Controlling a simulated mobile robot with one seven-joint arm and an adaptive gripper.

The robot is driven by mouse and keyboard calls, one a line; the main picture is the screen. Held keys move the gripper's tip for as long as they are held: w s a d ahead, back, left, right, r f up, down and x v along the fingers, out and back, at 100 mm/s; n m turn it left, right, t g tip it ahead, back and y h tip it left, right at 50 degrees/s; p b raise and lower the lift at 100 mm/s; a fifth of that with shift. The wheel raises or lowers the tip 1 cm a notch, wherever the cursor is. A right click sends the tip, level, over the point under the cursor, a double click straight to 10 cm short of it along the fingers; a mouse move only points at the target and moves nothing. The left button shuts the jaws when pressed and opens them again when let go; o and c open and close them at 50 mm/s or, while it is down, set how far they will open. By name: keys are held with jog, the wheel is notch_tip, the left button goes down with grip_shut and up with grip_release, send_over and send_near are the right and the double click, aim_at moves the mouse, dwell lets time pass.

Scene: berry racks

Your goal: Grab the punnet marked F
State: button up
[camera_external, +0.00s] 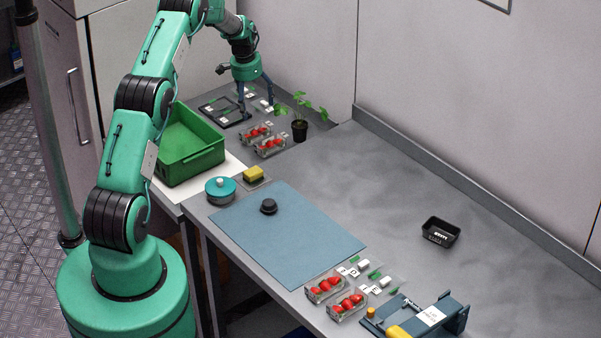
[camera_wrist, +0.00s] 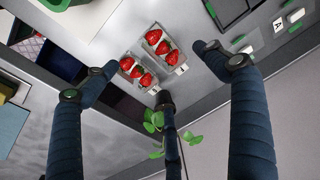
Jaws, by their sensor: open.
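Two clear punnets of strawberries stand side by side at the far end of the bench, the rear one (camera_external: 256,132) and the front one (camera_external: 270,147). Both show in the wrist view, one at the upper right (camera_wrist: 160,42) and one at the lower left (camera_wrist: 137,70). Two more punnets, (camera_external: 324,290) and (camera_external: 346,306), stand at the near edge with label cards beside them. I cannot read which punnet carries an F. My gripper (camera_external: 256,108) is open and empty, above and behind the far pair; in the wrist view its fingers (camera_wrist: 155,62) spread around them without visible contact.
A potted plant (camera_external: 300,130) stands close right of the far punnets. A black tray (camera_external: 222,112) lies behind them, and a green crate (camera_external: 188,165) is to the left. A blue mat (camera_external: 290,235) and a black punnet (camera_external: 440,232) lie on the bench, with bare surface between.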

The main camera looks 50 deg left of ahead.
send_over(257, 133)
jog(key=f, duration=0.7)
jog(key=shift+s, duration=0.35)
jog(key=shift+d, duration=0.1)
jog(key=shift+w+f, duration=0.2)
jog(key=shift+f, duration=2.35)
jog(key=c, duration=1.3)
jog(key=shift+r, duration=0.2)
notch_tip(257, 133, up, 10)
jog(key=shift+f, duration=0.15)
